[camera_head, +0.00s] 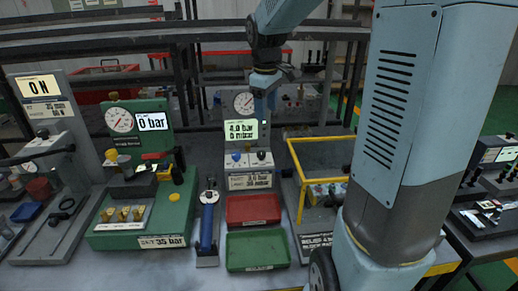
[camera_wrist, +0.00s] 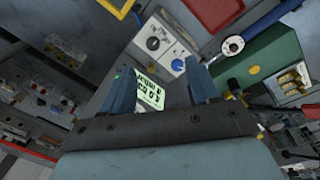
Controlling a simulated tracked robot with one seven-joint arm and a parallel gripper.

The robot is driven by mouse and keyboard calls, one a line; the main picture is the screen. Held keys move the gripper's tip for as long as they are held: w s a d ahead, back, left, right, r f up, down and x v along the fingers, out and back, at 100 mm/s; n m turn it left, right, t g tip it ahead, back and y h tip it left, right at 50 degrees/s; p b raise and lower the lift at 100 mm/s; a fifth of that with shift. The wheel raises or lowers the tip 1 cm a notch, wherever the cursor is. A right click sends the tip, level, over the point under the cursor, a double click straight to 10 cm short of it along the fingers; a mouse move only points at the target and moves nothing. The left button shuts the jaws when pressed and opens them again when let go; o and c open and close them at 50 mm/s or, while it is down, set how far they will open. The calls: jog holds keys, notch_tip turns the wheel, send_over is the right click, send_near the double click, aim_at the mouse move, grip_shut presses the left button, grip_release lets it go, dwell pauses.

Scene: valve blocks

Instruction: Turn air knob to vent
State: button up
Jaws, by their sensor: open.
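The grey valve block (camera_head: 249,182) stands at the back middle of the bench, with a round gauge (camera_head: 245,102) and a lit display (camera_head: 241,130) reading about 4.0 bar and 0 mbar. My gripper (camera_wrist: 161,68) is open and empty, apart from both knobs. In the head view my gripper (camera_head: 262,100) hangs before the gauge panel.
A green gauge stand (camera_head: 140,210) is to the left. Red (camera_head: 253,209) and green (camera_head: 257,250) trays and a blue-handled tool (camera_head: 208,222) lie in front.

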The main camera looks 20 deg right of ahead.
jog(key=n+g, duration=0.1)
jog(key=n, duration=0.1)
send_over(261, 152)
jog(key=s, duration=0.1)
notch_tip(261, 152, down, 4)
jog(key=f, duration=0.1)
jog(key=shift+y, duration=0.3)
jog(key=f, duration=1.3)
jog(key=shift+w+f, duration=0.35)
jog(key=shift+f, duration=0.05)
jog(key=c, duration=1)
